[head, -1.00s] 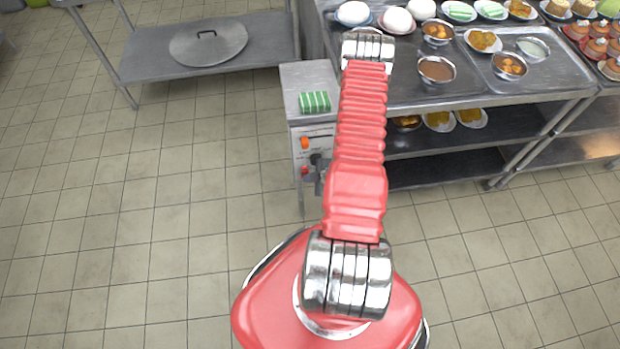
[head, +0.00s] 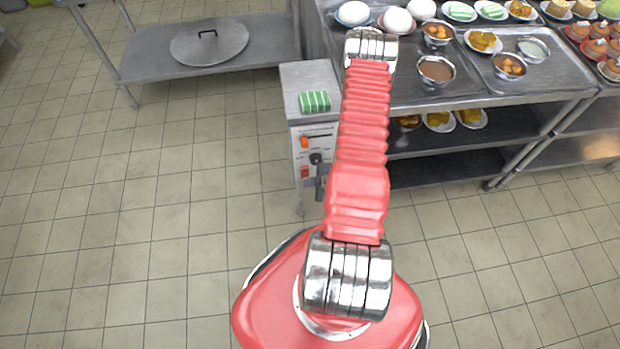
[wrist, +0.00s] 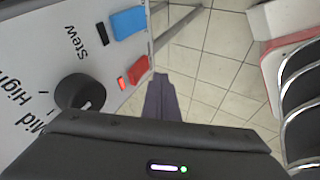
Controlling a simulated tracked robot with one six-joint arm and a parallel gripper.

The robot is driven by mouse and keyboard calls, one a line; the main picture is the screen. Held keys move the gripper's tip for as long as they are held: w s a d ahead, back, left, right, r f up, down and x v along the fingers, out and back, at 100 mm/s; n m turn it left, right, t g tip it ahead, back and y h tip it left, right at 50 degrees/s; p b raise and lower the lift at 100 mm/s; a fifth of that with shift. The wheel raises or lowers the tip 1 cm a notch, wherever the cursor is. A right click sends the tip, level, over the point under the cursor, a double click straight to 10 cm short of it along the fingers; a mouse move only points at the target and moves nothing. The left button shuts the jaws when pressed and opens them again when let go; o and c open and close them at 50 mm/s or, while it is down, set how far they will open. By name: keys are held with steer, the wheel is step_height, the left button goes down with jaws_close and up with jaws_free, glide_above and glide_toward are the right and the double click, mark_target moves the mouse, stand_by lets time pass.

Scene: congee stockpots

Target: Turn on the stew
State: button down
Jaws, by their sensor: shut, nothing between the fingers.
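The control panel (wrist: 60,60) fills the left of the wrist view, with the words Stew, High and Mid. A blue switch (wrist: 128,22) sits beside the Stew label, with a dark window next to it. A red switch (wrist: 138,70) is below it in the picture, with a window glowing red. A black knob (wrist: 80,92) is near High and Mid. My gripper (wrist: 160,96) is shut and empty, its tips apart from the blue switch and close to the red one in the picture; contact cannot be told. In the head view my gripper (head: 320,188) is partly hidden by my arm.
A steel cabinet (head: 306,80) carries the panel, with a green striped bundle (head: 314,101) on top. Right of it stands a steel counter (head: 470,100) with bowls and plates. A low shelf (head: 140,62) holds a round lid (head: 208,42). Tiled floor at left is clear.

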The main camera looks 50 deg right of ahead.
steer(key=s+a+f+v, duration=0.1)
steer(key=v, duration=0.9)
steer(key=shift+s+a+r, duration=0.15)
steer(key=shift+s+a, duration=0.05)
steer(key=shift+s, duration=0.2)
